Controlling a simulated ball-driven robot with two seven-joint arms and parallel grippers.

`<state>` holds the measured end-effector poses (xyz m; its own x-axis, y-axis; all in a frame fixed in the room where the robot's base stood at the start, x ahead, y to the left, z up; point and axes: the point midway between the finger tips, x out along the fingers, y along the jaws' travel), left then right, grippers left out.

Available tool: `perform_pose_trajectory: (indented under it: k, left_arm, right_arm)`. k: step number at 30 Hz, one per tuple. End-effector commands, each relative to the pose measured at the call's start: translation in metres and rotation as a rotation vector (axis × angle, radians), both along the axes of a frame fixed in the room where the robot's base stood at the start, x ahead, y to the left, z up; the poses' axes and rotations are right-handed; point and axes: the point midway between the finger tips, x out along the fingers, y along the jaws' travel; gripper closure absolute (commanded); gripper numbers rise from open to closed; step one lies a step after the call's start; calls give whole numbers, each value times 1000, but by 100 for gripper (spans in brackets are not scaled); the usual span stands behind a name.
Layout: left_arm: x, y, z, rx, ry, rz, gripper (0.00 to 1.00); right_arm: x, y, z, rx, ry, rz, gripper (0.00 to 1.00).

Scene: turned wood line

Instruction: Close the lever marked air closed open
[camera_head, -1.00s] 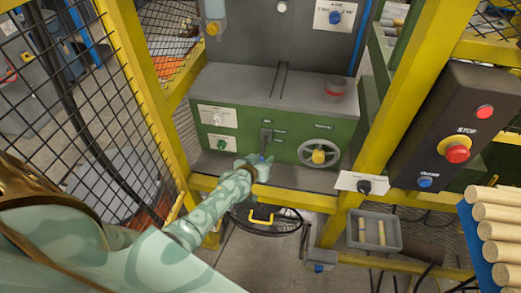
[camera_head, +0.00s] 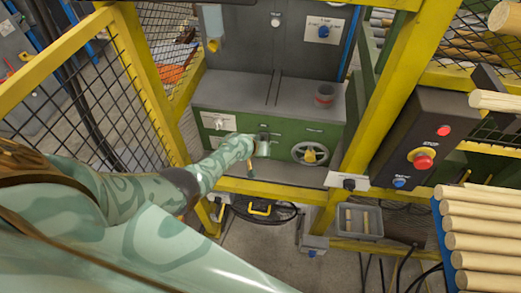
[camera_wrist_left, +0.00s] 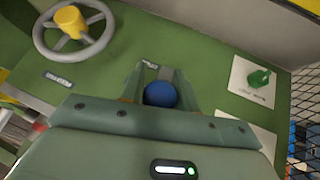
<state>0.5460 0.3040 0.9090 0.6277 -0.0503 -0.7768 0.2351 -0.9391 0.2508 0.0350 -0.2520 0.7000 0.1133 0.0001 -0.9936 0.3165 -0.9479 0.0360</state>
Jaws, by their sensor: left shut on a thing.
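A lever with a round blue knob (camera_wrist_left: 160,95) stands out from the green machine front (camera_head: 275,165). In the left wrist view the knob sits between the two fingers of my left gripper (camera_wrist_left: 158,92), which is shut on it. In the head view my left gripper (camera_head: 260,146) is at the green front, left of the handwheel, and hides most of the lever. The label by this lever is too small to read. My right gripper is out of view.
A grey handwheel with a yellow hub (camera_head: 310,154) is right of the lever. White plates with a white switch (camera_head: 218,122) and a green knob (camera_wrist_left: 259,78) are on its other side. A yellow frame post (camera_head: 378,110) and a red stop button (camera_head: 423,160) stand right.

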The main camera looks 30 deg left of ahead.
Motion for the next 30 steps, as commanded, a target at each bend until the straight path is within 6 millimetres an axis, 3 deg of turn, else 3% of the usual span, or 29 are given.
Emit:
perform_pose_trajectory:
  k: [13, 14, 15, 25, 30]
  left_arm:
    - [5, 1, 6, 0, -13, 2, 100]
    - [5, 1, 6, 0, -13, 2, 61]
    - [4, 1, 5, 0, -13, 2, 50]
    - [1, 1, 5, 0, -7, 1, 48]
    - [-10, 1, 23, 1, -6, 1, 48]
  right_arm:
    - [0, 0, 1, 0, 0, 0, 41]
    - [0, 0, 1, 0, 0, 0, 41]
    - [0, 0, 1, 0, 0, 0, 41]
    - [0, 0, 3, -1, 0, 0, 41]
    - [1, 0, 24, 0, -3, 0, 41]
